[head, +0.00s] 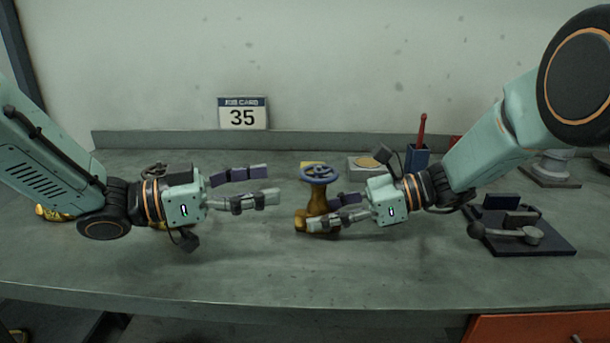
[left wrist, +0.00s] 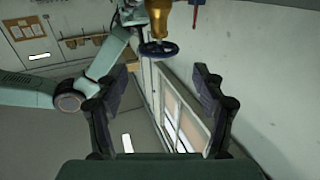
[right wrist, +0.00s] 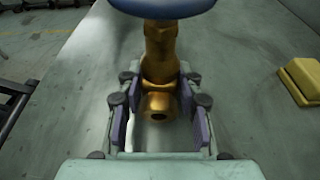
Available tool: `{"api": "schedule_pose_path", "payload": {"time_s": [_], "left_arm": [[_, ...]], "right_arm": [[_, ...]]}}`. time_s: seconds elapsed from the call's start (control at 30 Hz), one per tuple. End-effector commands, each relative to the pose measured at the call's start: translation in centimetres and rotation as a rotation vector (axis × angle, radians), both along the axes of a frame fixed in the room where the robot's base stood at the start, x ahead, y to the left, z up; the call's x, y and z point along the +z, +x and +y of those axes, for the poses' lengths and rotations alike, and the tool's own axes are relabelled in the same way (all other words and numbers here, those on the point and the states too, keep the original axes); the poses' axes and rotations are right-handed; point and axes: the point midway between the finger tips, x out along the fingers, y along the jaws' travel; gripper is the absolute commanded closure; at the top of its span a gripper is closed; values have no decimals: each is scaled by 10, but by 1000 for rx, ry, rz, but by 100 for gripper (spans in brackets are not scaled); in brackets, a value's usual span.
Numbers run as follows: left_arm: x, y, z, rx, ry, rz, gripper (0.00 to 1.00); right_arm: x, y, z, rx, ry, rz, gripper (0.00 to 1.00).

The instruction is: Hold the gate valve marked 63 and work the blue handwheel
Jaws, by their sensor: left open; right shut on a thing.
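A brass gate valve (head: 318,198) with a blue handwheel (head: 316,174) on top is upright near the middle of the bench. No number on it is legible. My right gripper (head: 322,212) is shut on the valve's lower body from the right; in the right wrist view the brass body (right wrist: 160,70) sits between the fingers, under the handwheel (right wrist: 160,6). My left gripper (head: 272,182) is open and empty, left of the handwheel and apart from it. In the left wrist view the handwheel (left wrist: 158,49) lies beyond the open fingers.
A sign (head: 242,113) reading 35 stands at the back. A blue holder (head: 416,158) with a red tool stands behind my right arm. A dark plate (head: 522,232) with a lever is at right. A brass object (head: 50,213) is partly hidden by my left arm. The front bench is clear.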

Motion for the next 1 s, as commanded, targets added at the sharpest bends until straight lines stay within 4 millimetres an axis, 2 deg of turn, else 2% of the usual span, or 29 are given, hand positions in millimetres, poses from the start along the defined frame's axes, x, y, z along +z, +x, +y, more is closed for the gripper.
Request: {"api": "schedule_pose_path", "payload": {"time_s": [0.1, 0.47, 1.0], "left_arm": [[-2, 4, -14, -4, 4, -1, 31], [-3, 15, -42, -5, 4, -3, 31], [-2, 44, -116, -4, 2, -6, 31]], "right_arm": [[0, 0, 0, -1, 0, -1, 82], [0, 0, 0, -1, 0, -1, 82], [0, 0, 0, -1, 0, -1, 82]]}}
